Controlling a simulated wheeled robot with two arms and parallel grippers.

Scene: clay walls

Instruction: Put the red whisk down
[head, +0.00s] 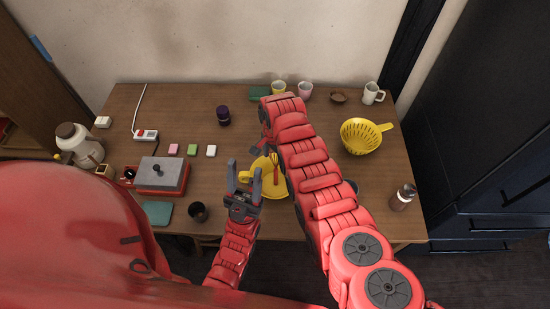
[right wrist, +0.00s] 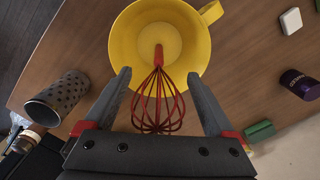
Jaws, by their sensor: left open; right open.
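The red whisk (right wrist: 160,103) lies with its handle end over the yellow bowl (right wrist: 135,42) and its wire head towards my right gripper (right wrist: 158,76). The right gripper's fingers are apart, one on each side of the whisk, with visible gaps. Whether the whisk rests on the bowl's rim is hard to tell. In the head view the whisk (head: 275,172) shows as a thin red streak at the yellow bowl (head: 269,188), partly hidden by my right arm. My left gripper (head: 243,171) is open and empty, just left of the bowl.
A yellow colander (head: 361,137), a bottle (head: 403,197) and mugs stand right and back. A dark purple can (head: 223,116), small coloured blocks and a red-and-grey box (head: 161,174) lie left. Table behind the blocks is partly clear.

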